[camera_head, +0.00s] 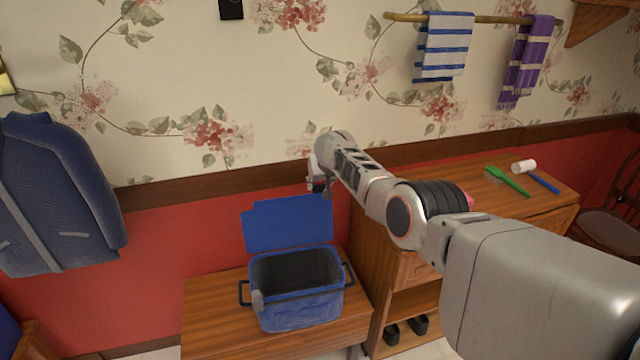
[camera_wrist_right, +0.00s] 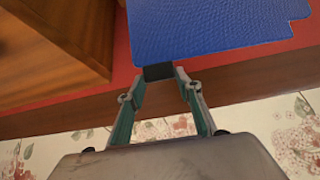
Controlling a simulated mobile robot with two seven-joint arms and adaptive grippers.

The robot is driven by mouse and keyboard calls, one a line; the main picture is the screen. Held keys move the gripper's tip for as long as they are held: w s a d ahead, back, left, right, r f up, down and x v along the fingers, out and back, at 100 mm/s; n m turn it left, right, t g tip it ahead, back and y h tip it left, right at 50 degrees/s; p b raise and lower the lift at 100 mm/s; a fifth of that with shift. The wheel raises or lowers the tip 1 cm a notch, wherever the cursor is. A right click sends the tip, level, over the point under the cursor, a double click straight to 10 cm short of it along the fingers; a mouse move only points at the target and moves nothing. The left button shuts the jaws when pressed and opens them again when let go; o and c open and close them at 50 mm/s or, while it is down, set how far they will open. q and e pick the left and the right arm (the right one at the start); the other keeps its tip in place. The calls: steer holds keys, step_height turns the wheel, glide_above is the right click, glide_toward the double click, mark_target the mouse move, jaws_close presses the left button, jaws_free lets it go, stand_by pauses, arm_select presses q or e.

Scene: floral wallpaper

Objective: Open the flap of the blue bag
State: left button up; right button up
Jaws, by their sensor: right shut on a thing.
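The blue bag (camera_head: 300,305) stands on a low wooden bench, with dark side handles. Its blue flap (camera_head: 288,226) stands raised upright behind the opening, and the dark inside shows. My right gripper (camera_head: 318,186) is at the flap's upper right edge. In the right wrist view, the flap (camera_wrist_right: 205,35) fills the top, and the two fingers of my right gripper (camera_wrist_right: 161,74) are closed on a dark tab (camera_wrist_right: 158,71) at its edge. My left gripper is not in view.
A wooden cabinet (camera_head: 362,250) stands right of the bench (camera_head: 215,310); a green brush (camera_head: 508,181) and a white-headed mallet (camera_head: 524,167) lie on its top. A blue jacket (camera_head: 60,190) hangs at left. Towels (camera_head: 445,45) hang on a wall rail above.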

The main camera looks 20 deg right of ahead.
steer(key=shift+w+r, duration=0.1)
steer(key=shift+r, duration=0.1)
steer(key=o, duration=0.7)
steer(key=shift+c, duration=0.2)
steer(key=shift+f, duration=0.1)
steer(key=shift+s+r, duration=0.2)
steer(key=v, duration=0.7)
